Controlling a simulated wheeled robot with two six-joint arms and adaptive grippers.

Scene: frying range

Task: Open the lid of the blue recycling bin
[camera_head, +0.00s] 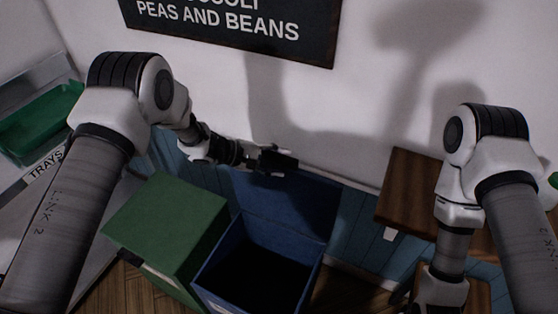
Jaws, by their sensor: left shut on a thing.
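The blue recycling bin (211,287) stands at the bottom centre, and its dark inside shows from above. Its blue lid (290,208) stands raised at the back, near the wall. My left gripper (280,161) is at the lid's top edge, shut on it. The fingertips are dark, and their exact hold is hard to make out. My right arm comes down at the right; its gripper is at the bottom edge, partly cut off, and its fingers cannot be made out.
A green bin (165,222) with a closed top stands directly left of the blue bin. A wooden surface (408,190) is at the right. A green tray (40,125) lies on a shelf at the far left. The wall with a dark sign (235,25) is close behind.

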